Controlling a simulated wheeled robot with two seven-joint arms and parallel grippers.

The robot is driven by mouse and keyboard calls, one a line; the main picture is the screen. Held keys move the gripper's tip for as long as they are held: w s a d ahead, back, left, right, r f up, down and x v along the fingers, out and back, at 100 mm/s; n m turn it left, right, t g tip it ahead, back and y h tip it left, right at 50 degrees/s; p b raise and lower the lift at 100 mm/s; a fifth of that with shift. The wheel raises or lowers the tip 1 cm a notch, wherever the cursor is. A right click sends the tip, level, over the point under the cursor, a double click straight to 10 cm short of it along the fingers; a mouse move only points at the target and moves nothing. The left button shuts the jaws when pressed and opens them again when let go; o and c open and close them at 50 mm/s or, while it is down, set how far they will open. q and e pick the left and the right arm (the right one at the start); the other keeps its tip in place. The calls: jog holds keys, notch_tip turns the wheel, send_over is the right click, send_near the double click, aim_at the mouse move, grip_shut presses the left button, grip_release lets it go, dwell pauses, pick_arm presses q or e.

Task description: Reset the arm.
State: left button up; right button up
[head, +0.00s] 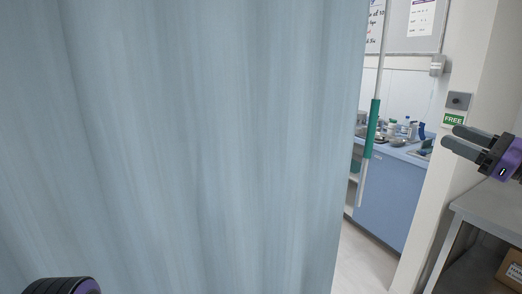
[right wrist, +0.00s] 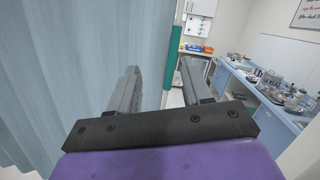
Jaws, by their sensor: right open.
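My right gripper (head: 449,137) comes in from the right edge of the head view, pointing left. It is open and empty. In the right wrist view its two grey fingers (right wrist: 158,68) stand apart with nothing between them. A white rod with a green grip (head: 371,128) hangs by the curtain's right edge. In the right wrist view the green grip (right wrist: 173,55) shows beyond the fingers. My left gripper is out of view; only a dark, purple-edged part of my left arm shows at the bottom left of the head view.
A large blue-grey curtain (head: 185,140) fills most of the head view. Past it is a blue counter (head: 392,200) with bottles and bowls. A grey table (head: 490,212) with a cardboard box (head: 511,268) below stands at right. A green FREE sign (head: 453,120) is on the wall.

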jog(key=w+a+f+n+t+h, duration=0.1)
jog(key=w+a+f+n, duration=0.15)
jog(key=a, duration=0.35)
jog(key=w+a+f+n+t+h, duration=0.1)
jog(key=w+a+n+h, duration=0.1)
jog(key=w+a+n, duration=0.3)
jog(key=s+a+f+n+g+h, duration=0.1)
jog(key=a+f+g+h, duration=0.35)
jog(key=f, duration=1.05)
jog(key=s+a+f+n+g, duration=0.1)
jog(key=a+f, duration=0.6)
jog(key=f, duration=0.7)
jog(key=s+d+f+n+g+h, duration=0.1)
jog(key=s+f+n+g+h, duration=0.1)
jog(key=s+f, duration=0.6)
jog(key=s+f+n+g+h, duration=0.1)
jog(key=s+f+n+g, duration=0.2)
jog(key=s+f, duration=0.5)
jog(key=s+d+f+n+g+h, duration=0.1)
jog(key=s+d+f+n+g, duration=0.1)
jog(key=s+f, duration=0.5)
jog(key=s+d+f+n+g+h, duration=0.1)
jog(key=s+f, duration=0.6)
jog(key=s, duration=0.7)
jog(key=d+n+g, duration=0.1)
jog(key=n+g, duration=0.1)
jog(key=shift+s+g, duration=0.25)
jog(key=shift+g, duration=0.1)
